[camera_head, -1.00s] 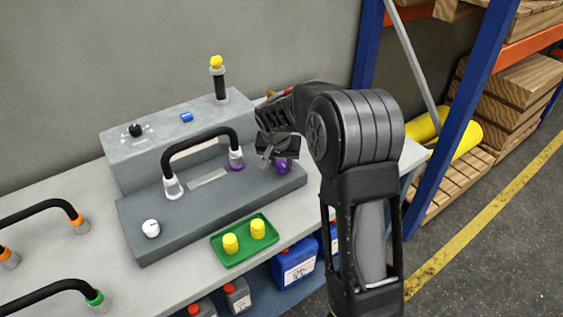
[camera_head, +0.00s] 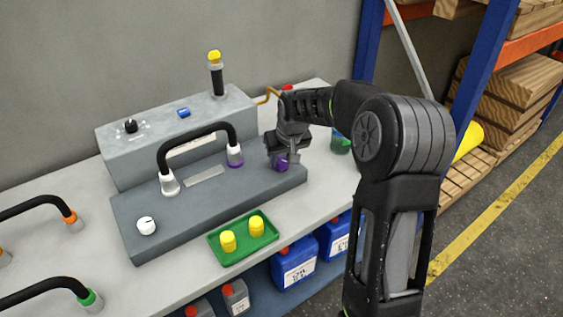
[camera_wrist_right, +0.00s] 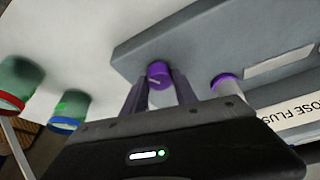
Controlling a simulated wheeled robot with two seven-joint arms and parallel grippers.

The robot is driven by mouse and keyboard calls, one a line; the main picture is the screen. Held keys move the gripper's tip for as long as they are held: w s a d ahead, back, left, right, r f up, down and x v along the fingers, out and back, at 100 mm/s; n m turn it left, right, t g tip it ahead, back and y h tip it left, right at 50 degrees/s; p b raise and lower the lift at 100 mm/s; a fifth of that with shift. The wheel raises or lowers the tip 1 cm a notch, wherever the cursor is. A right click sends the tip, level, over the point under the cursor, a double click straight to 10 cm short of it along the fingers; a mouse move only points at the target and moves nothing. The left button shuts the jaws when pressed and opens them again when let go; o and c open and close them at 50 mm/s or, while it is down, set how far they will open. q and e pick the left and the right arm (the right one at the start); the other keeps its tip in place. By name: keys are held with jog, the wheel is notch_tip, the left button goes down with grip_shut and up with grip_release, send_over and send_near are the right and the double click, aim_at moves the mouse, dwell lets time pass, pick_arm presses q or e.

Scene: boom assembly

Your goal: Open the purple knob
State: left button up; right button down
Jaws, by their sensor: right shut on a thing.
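The purple knob (camera_head: 281,163) is on the right end of the grey block's low front step (camera_head: 215,205). My right gripper (camera_head: 284,154) comes down on it from above and is shut on it. In the right wrist view the purple knob (camera_wrist_right: 159,72) sits between the tips of the two fingers (camera_wrist_right: 160,90), with a light mark on its face. The left gripper is not in view.
A black hose with a purple-ringed end (camera_head: 235,156) arches beside the knob. A white knob (camera_head: 146,226) is at the step's left end. A green tray (camera_head: 244,239) holds two yellow caps. Green containers (camera_wrist_right: 70,108) stand on the bench to the knob's right.

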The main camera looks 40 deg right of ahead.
jog(key=shift+d+n+y+b, duration=0.1)
jog(key=shift+n+y+b, duration=0.3)
jog(key=shift+n, duration=0.5)
jog(key=c, duration=1)
grip_release()
jog(key=v, duration=0.7)
jog(key=shift+s+r+b, duration=0.2)
jog(key=shift+r+b, duration=0.15)
jog(key=shift+b, duration=0.1)
jog(key=shift+o, duration=0.2)
